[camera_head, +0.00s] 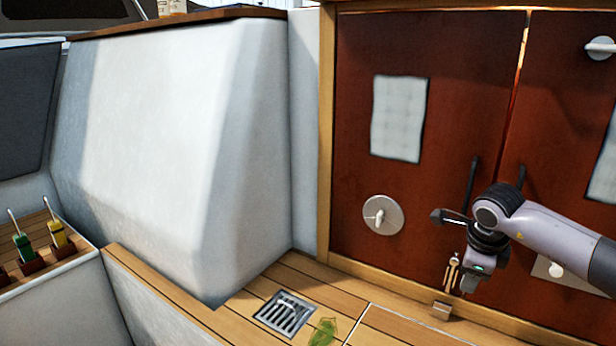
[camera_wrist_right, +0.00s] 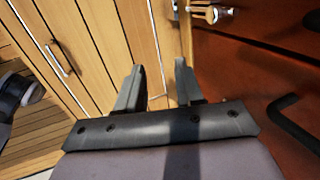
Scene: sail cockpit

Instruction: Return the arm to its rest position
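My right arm comes in from the right edge in the head view, with its forearm in front of the red-brown doors. My right gripper (camera_head: 458,278) hangs low in front of the doors, just above the wooden sole. In the right wrist view its two dark fingers (camera_wrist_right: 157,88) stand apart with wooden planks showing between them. Nothing is held between them. My left gripper does not show in either view.
Red-brown doors (camera_head: 440,120) with dark handles (camera_head: 472,185) and a round latch (camera_head: 383,215) stand behind the arm. A drain grate (camera_head: 286,313) and a crumpled green item (camera_head: 323,332) are on the planks. Screwdriver-like tools (camera_head: 57,233) stand in a rack at left.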

